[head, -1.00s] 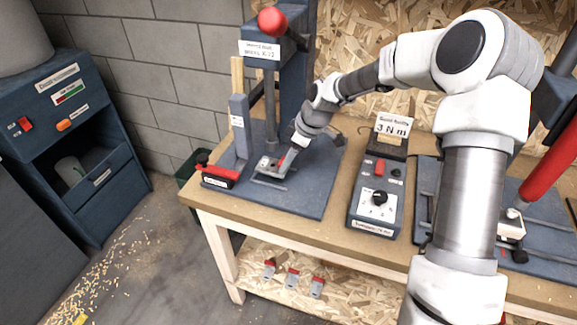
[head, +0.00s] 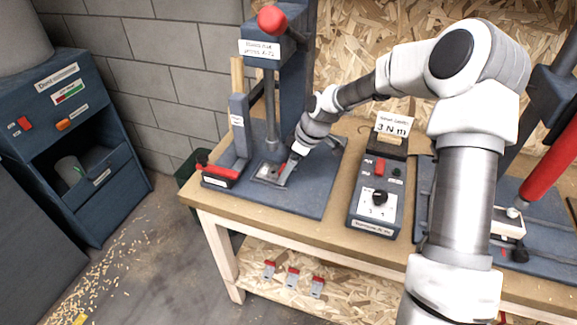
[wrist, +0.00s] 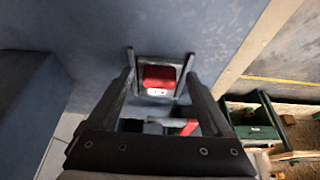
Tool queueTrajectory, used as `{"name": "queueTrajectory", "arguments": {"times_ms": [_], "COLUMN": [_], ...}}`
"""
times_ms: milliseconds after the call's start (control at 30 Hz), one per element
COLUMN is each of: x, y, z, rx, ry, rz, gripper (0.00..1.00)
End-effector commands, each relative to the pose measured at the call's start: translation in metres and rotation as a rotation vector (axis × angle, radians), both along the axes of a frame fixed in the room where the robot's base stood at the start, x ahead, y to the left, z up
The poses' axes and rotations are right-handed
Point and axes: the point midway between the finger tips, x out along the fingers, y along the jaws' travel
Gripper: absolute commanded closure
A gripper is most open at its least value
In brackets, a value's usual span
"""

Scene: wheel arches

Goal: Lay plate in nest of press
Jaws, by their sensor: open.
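The press (head: 283,75) stands at the left end of the bench, with a red ball on its lever. Its nest (head: 258,178) is a small frame on the blue base. My gripper (head: 286,178) is just over the right side of the nest. In the wrist view my gripper (wrist: 160,82) is open, one finger on each side of the plate, with gaps between.
A red-topped block (head: 220,175) and a blue post (head: 239,125) stand left of the nest. A control box (head: 376,198) with a knob is to the right. Several red-and-grey pieces (head: 292,277) lie on the lower shelf. A dark blue cabinet (head: 85,140) stands left.

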Motion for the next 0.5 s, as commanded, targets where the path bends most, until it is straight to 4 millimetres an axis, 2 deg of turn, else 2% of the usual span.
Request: {"name": "queueTrajectory", "arguments": {"times_ms": [167, 500], "x": [-0.001, -0.011], "y": [-0.006, -0.032], "z": [0.016, 0.083], "rx": [0.0, -0.002], "ry": [-0.003, -0.004], "rz": [-0.002, -0.003], "gripper": [0.16, 0.16]}}
